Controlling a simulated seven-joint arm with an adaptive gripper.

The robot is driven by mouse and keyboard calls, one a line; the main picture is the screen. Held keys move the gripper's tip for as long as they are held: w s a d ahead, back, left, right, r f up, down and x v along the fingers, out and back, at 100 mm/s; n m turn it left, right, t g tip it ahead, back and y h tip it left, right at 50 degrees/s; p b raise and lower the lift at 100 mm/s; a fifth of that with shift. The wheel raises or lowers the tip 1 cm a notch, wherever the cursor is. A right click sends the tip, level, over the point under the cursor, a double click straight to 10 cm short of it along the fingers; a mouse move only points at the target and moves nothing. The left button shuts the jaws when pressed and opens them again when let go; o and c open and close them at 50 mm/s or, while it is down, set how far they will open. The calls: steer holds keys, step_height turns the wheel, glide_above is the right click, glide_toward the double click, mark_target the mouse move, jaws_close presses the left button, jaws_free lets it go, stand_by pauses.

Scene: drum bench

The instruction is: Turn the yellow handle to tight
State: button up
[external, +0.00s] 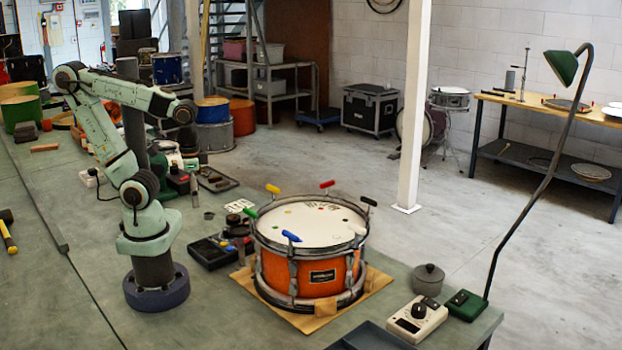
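The yellow handle (272,188) sits at the far left rim of an orange drum (306,278), raised above the hoop on a thin stem. Its bar slants slightly. Small marks on the white drumhead are too small to read. My gripper (188,140) hangs at the end of my arm, to the left of the drum and well above the bench, apart from the handle. It is dark and small against the things behind it, so whether its fingers are open or shut cannot be made out. Nothing visible is held.
Other handles ring the drum: red (327,184), black (368,201), blue (291,236) and green (250,212). A black box (213,252) stands left of the drum. A grey lidded pot (428,279) and a lamp (545,165) stand right. Air above the drumhead is clear.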

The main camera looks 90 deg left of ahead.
steer(key=w+r+n+t, duration=0.1)
steer(key=w+r+n, duration=0.25)
steer(key=n, duration=1.85)
glide_toward(273, 186)
steer(key=w+d, duration=0.2)
steer(key=d, duration=0.1)
steer(key=shift+n+g+h, duration=0.4)
steer(key=shift+n, duration=0.2)
steer(key=a+f, duration=0.1)
steer(key=f, duration=0.1)
steer(key=s+a+f, duration=0.1)
steer(key=a+f, duration=0.1)
steer(key=shift+a, duration=0.15)
steer(key=shift+s+a+f, duration=0.1)
steer(key=shift+a+f, duration=0.05)
steer(key=shift+f, duration=0.1)
step_height(273, 186, down, 6)
steer(key=shift+f, duration=0.1)
jaws_close()
